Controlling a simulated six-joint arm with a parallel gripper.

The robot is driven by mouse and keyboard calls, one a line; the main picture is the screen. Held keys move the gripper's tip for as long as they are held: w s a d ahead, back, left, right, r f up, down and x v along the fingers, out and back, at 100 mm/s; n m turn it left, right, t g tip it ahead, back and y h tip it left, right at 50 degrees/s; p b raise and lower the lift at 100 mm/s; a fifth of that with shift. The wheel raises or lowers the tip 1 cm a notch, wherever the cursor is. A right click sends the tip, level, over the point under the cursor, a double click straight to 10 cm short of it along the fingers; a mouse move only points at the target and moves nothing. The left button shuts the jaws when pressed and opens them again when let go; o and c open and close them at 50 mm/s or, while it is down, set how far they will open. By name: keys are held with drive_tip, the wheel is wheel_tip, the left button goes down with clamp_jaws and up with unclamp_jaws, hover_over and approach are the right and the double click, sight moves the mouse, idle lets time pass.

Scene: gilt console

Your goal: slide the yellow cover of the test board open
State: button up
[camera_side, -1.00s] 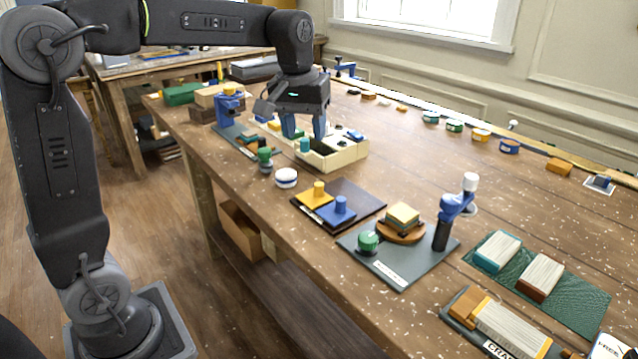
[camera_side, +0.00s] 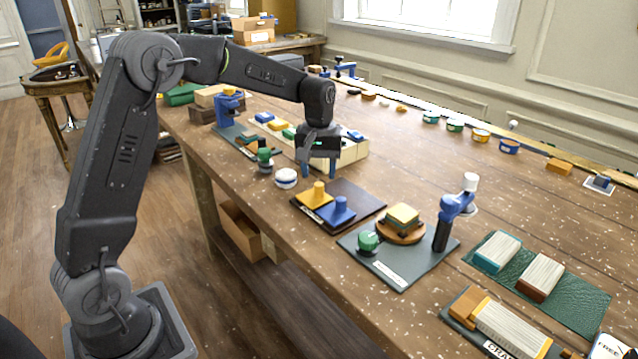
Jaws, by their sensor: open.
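The test board (camera_side: 366,199) is a dark brown flat board on the bench. On its left part lie a yellow cover (camera_side: 303,199) with an upright yellow knob and, beside it to the lower right, a blue cover (camera_side: 328,214) with a blue knob. My gripper (camera_side: 319,172) points down just behind and above the yellow knob, its blue fingers apart with nothing between them. It looks clear of the covers, though its exact height above the board is hard to tell.
A cream divided box (camera_side: 352,151) stands directly behind my gripper. A white round pot (camera_side: 286,177) and a green-knobbed piece (camera_side: 265,158) are left of the board. A grey plate (camera_side: 357,256) with a turntable and blue clamp lies to the right, close to the board.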

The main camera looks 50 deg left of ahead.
sight(319, 184)
drive_tip(key=shift+f, duration=2)
drive_tip(key=shift+c, duration=0.3)
clamp_jaws()
